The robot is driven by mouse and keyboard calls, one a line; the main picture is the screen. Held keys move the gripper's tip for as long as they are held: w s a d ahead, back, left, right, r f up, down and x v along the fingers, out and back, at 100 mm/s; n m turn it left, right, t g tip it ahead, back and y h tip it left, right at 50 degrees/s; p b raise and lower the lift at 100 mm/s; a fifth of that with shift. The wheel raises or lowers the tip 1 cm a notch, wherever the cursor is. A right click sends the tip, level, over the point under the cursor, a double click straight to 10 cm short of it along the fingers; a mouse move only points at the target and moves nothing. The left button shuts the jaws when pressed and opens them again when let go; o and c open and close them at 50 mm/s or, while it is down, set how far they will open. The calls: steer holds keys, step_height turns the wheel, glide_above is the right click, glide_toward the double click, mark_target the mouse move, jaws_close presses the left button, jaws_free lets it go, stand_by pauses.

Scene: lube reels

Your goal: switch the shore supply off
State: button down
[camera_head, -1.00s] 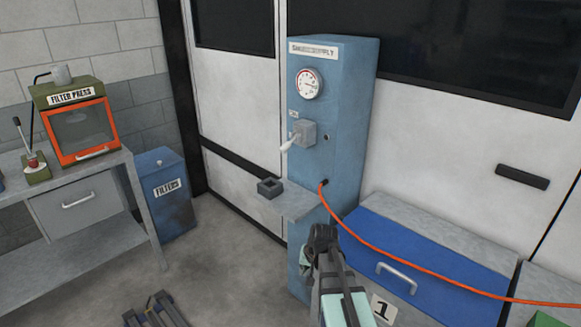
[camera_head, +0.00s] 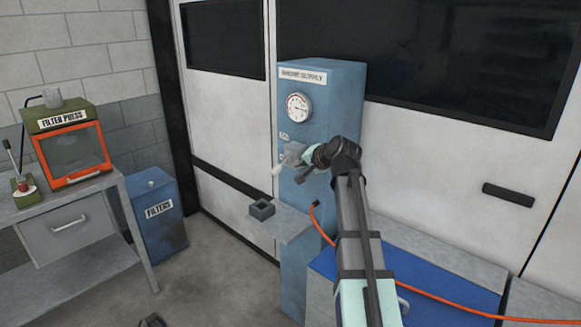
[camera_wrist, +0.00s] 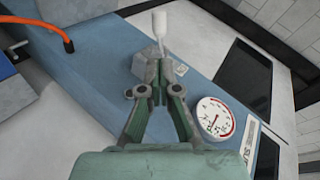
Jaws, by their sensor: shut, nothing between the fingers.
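The shore supply cabinet (camera_head: 325,95) is a tall blue box with a name plate and a round gauge (camera_head: 299,107); the gauge also shows in the wrist view (camera_wrist: 215,118). A grey switch box (camera_head: 292,153) on its front carries a pale lever (camera_head: 279,169), which points down and out to the left in the head view. The lever (camera_wrist: 160,27) shows beyond my fingertips in the wrist view. My gripper (camera_head: 308,167) is shut and empty, right at the switch box. Its fingertips (camera_wrist: 160,78) overlap the box in view; I cannot tell whether they touch it.
A grey shelf (camera_head: 285,227) with a small square holder (camera_head: 262,210) juts out below the switch. An orange cable (camera_head: 420,292) runs from the cabinet to the right. A filter press (camera_head: 62,118) and a filters bin (camera_head: 158,240) stand left.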

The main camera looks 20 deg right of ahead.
mark_target(278, 167)
steer(key=p+x, duration=0.4)
steer(key=x, duration=0.9)
steer(key=shift+r, duration=0.1)
steer(key=shift+w+a+f, duration=0.1)
steer(key=shift+w+f, duration=0.1)
steer(key=shift+f, duration=0.05)
steer(key=shift+f, duration=0.15)
steer(key=b, duration=0.2)
steer(key=f+n+b, duration=0.1)
steer(key=b, duration=0.1)
steer(key=shift+w+t+h, duration=0.25)
steer(key=shift+t+h, duration=0.15)
steer(key=shift+r, duration=0.15)
steer(key=shift+w+r+p, duration=0.2)
steer(key=shift+r+p, duration=0.35)
steer(key=shift+r, duration=0.1)
